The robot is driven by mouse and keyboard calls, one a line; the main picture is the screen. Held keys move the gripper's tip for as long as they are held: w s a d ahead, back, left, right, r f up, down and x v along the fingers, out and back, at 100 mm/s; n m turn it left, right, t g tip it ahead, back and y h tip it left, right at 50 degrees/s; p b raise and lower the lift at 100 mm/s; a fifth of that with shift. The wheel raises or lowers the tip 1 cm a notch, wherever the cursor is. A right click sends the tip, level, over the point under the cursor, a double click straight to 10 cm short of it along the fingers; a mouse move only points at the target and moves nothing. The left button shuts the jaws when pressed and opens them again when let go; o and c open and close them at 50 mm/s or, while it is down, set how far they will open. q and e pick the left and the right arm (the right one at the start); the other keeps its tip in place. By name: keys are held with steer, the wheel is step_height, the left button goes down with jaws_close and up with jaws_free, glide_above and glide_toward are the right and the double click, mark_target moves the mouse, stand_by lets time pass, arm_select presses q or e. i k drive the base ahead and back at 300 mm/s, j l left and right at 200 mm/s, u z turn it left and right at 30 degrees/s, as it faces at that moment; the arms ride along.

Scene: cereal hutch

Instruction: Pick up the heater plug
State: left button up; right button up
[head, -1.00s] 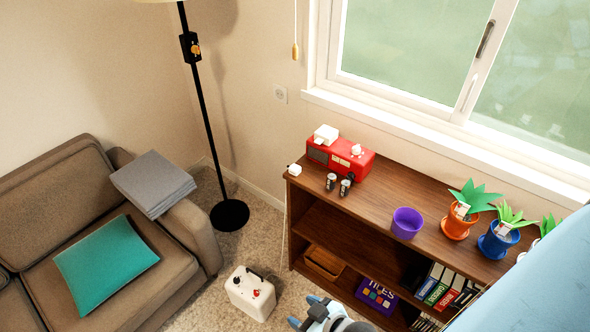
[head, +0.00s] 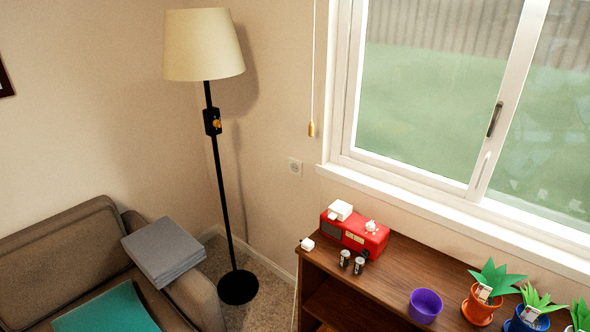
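A small white block that looks like the heater plug (head: 307,244) sits on the far left corner of the wooden shelf top, left of the red radio (head: 354,236). A thin pale cord runs down the shelf's left side below it. The heater itself is out of the picture now. A wall socket (head: 295,167) is on the wall above and left of the shelf. Neither of my grippers is in view.
A purple pot (head: 425,306) and several potted plants stand further right on the shelf (head: 388,287). A floor lamp (head: 220,150) and sofa (head: 70,250) are at left.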

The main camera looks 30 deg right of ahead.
mark_target(307, 245)
steer(key=i+j+z, duration=0.2)
steer(key=i+z, duration=0.15)
steer(key=i, duration=0.2)
steer(key=i+j+z, duration=0.35)
steer(key=i, duration=0.2)
